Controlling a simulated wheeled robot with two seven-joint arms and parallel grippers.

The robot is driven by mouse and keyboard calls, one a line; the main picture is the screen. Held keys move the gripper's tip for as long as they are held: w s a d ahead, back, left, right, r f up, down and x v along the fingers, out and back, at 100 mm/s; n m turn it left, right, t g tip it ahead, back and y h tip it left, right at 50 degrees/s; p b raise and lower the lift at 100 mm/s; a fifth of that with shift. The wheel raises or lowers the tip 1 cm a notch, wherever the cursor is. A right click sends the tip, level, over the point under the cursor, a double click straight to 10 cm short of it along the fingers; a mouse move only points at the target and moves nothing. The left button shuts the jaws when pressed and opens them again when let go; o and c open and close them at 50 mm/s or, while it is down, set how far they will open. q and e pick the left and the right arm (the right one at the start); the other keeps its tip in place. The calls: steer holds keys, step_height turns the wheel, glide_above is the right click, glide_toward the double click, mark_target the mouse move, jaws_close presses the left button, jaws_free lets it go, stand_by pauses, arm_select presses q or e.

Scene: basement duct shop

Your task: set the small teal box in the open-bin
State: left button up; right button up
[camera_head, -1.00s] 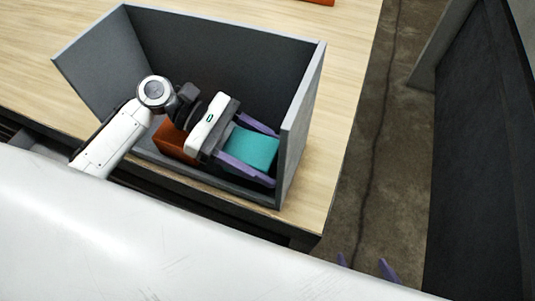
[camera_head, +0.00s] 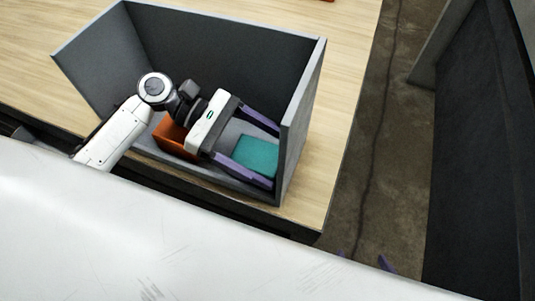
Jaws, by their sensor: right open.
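The open-bin (camera_head: 220,38) is a dark grey box with high walls and a low near side, on the wooden table. The small teal box (camera_head: 257,156) lies on its floor, near the right wall. Whether the near finger touches the box I cannot tell.
The table (camera_head: 345,75) is clear right of the bin. Beyond its edge lie bare floor (camera_head: 385,130) and a dark panel (camera_head: 485,150).

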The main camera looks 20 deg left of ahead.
mark_target(235, 147)
arm_select(q)
steer(key=v, duration=0.7)
steer(key=shift+a+r, duration=0.2)
steer(key=shift+a, duration=0.05)
